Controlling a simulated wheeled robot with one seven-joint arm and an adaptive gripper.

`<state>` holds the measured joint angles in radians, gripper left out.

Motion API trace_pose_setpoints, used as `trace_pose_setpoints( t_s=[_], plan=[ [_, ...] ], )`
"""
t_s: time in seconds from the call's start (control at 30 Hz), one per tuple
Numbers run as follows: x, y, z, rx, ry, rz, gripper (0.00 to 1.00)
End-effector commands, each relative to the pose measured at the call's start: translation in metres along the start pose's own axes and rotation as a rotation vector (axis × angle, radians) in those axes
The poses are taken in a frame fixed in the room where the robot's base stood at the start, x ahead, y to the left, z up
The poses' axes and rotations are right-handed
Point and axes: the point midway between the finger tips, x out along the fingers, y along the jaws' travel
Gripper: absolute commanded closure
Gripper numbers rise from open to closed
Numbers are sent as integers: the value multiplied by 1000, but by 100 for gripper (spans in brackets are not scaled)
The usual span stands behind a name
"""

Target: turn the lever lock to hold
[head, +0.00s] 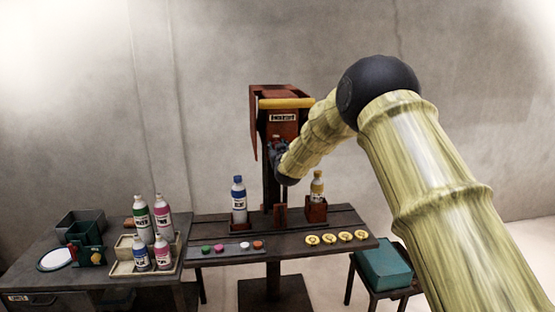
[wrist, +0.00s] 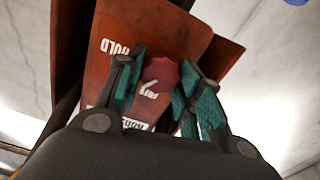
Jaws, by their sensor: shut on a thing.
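The lever lock is a round dark red knob (wrist: 161,72) on a rust-red panel (wrist: 178,30), seen in the wrist view. My gripper (wrist: 164,66) is shut on it, with one green-padded finger on each side. The word HOLD stands on the panel to the upper left of the knob. Another white label, partly covered and apparently reading FREE, lies just below the knob. A short white mark shows at the knob's lower edge. In the head view, my gripper (head: 278,150) is at the front of the rust-red machine (head: 282,127), and the knob is too small or hidden to tell.
A blue-capped bottle (head: 239,203) and a yellow bottle (head: 317,188) stand on the dark bench (head: 222,229) under the machine. Coloured buttons and several yellow discs lie along its front. A left table (head: 95,280) holds bottles and bins. A teal box (head: 385,265) sits at right.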

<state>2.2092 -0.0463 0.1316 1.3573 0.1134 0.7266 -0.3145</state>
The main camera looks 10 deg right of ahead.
Motion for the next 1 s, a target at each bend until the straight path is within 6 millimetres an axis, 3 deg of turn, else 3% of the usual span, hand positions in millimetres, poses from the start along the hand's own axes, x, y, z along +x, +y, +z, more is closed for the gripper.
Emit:
trace_pose_setpoints(
  t_s=[0.6,1.0],
  plan=[
    [0,3,5,584,2,1,88],
    [0,3,3,858,1,1,88]
  ],
)
